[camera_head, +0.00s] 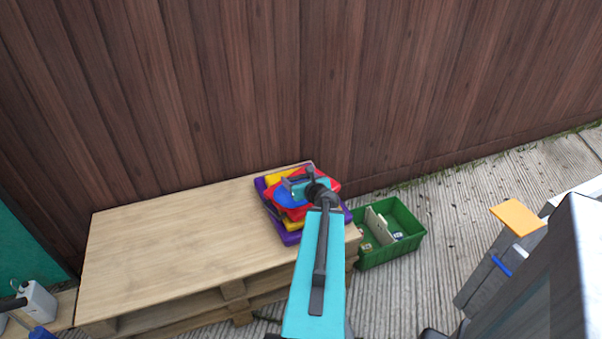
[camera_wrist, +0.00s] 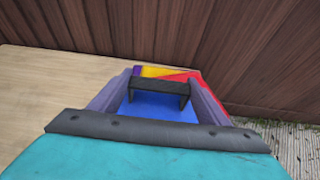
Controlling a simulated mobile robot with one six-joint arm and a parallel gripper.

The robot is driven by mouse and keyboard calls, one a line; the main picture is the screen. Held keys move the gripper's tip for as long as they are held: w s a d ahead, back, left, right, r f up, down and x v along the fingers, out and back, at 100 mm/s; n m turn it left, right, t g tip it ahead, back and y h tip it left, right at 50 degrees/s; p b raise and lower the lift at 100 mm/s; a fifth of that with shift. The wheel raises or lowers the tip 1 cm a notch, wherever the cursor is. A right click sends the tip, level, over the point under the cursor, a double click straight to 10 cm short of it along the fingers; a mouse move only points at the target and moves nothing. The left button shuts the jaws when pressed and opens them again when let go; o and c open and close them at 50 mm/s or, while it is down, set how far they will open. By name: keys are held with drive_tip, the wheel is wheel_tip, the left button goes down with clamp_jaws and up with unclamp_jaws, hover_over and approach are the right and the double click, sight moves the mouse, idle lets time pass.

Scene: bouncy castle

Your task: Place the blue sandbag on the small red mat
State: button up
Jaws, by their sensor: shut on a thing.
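The blue sandbag (camera_head: 289,199) lies on or just above the small red mat (camera_head: 328,184), at the top of a coloured stack; the arm hides whether they touch. My gripper (camera_head: 298,182) is over the bag, pointing down at it. In the wrist view the blue sandbag (camera_wrist: 155,108) fills the space between the two grey fingers of my gripper (camera_wrist: 160,84). A dark bar, seemingly the bag's handle, spans between the fingers, and they are shut on it. The red mat (camera_wrist: 190,76) shows beyond the fingers.
Yellow and purple mats (camera_head: 262,187) lie under the red one, at the right end of a wooden pallet table (camera_head: 170,240). A green crate (camera_head: 408,232) with small items stands right of it. A wooden fence (camera_head: 230,90) rises close behind. The tabletop's left is bare.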

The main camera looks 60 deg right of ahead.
drive_tip(key=shift+w+d+f+b, duration=0.15)
drive_tip(key=shift+d+b, duration=0.25)
drive_tip(key=shift+b, duration=1.65)
drive_tip(key=shift+w+d, duration=0.15)
drive_tip(key=shift+d, duration=0.15)
drive_tip(key=shift+w+d+b, duration=0.3)
drive_tip(key=shift+d+b, duration=0.1)
drive_tip(key=shift+d, duration=0.2)
drive_tip(key=shift+w+d+b, duration=0.3)
drive_tip(key=shift+d+b, duration=0.05)
drive_tip(key=shift+d, duration=0.25)
drive_tip(key=w+d, duration=0.3)
drive_tip(key=d, duration=0.3)
drive_tip(key=shift+w+d+f, duration=0.2)
drive_tip(key=shift+d+f, duration=0.1)
drive_tip(key=shift+f, duration=0.05)
drive_tip(key=shift+f+b, duration=0.3)
drive_tip(key=shift+f, duration=1.45)
drive_tip(key=shift+f, duration=0.1)
drive_tip(key=o, duration=2.1)
drive_tip(key=shift+f, duration=0.1)
